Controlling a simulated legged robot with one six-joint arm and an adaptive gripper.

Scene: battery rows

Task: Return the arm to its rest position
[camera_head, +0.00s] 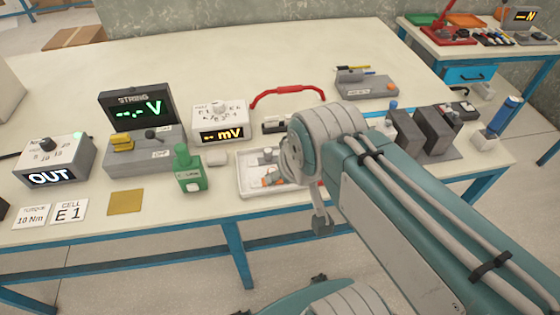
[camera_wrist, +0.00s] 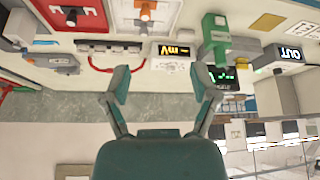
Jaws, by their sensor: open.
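My arm (camera_head: 385,215) reaches from the lower right of the head view over the front edge of the workbench (camera_head: 270,65). Its large round joint (camera_head: 335,135) is in front of the bench's middle. My gripper shows in the wrist view (camera_wrist: 160,84), with its two teal fingers spread apart and nothing between them. The wrist view is upside down, with the bench along its top and the wall behind the fingers. In the head view the fingers are mostly hidden behind the arm.
A white tray (camera_head: 250,186) with small parts sits beside the arm joint. Dark battery cells (camera_head: 436,130) stand to the right, past the arm.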

